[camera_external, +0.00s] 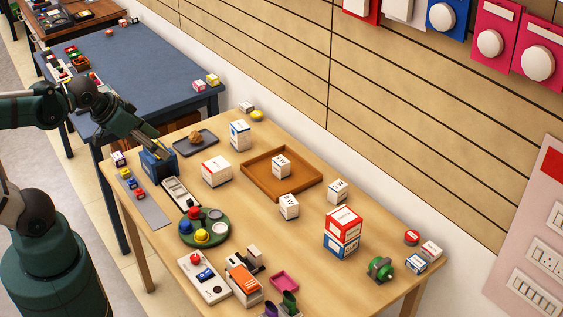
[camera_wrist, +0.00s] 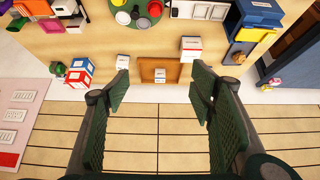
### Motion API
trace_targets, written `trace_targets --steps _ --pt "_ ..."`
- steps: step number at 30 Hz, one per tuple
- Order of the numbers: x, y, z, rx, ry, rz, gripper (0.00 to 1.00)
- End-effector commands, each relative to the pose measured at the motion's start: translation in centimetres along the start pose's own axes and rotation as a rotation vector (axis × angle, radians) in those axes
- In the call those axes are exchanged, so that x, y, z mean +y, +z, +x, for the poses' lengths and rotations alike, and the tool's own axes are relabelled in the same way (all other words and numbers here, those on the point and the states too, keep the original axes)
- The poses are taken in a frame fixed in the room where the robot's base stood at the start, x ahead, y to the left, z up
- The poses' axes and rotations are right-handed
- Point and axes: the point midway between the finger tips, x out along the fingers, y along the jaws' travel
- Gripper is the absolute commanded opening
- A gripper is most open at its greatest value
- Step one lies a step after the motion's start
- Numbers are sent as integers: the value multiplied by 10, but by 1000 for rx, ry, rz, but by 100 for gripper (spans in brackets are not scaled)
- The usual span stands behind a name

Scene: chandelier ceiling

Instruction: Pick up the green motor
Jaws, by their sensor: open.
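The green motor (camera_external: 380,268) sits at the right end of the wooden table in the external view, near the front right corner. It shows small at the left of the wrist view (camera_wrist: 58,68), beside red and blue boxes. My gripper (camera_external: 160,150) is above the far left end of the table in the external view, close to a blue box, well away from the motor. In the wrist view my gripper (camera_wrist: 161,76) has its two green ribbed fingers wide apart with nothing held between them.
Red and blue stacked boxes (camera_external: 343,231) stand left of the motor. Small boxes (camera_external: 416,262) and a red round part (camera_external: 412,237) lie to its right. A wooden tray (camera_external: 254,181) and several white boxes stand mid-table. A slatted wall (camera_external: 290,70) runs behind.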

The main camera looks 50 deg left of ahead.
Motion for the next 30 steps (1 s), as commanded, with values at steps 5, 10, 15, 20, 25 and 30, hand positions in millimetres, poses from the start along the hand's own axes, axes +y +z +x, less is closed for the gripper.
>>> trace_targets --steps 5,10,15,20,25,30 --pt "0 0 0 0 0 1 55" --pt "3 -6 0 -5 6 14 55" --pt "10 -22 2 -16 21 50 55" --pt "23 -44 6 -34 45 103 55" --pt "39 -70 13 -54 73 169 55" --pt "56 -96 22 -72 105 236 55"
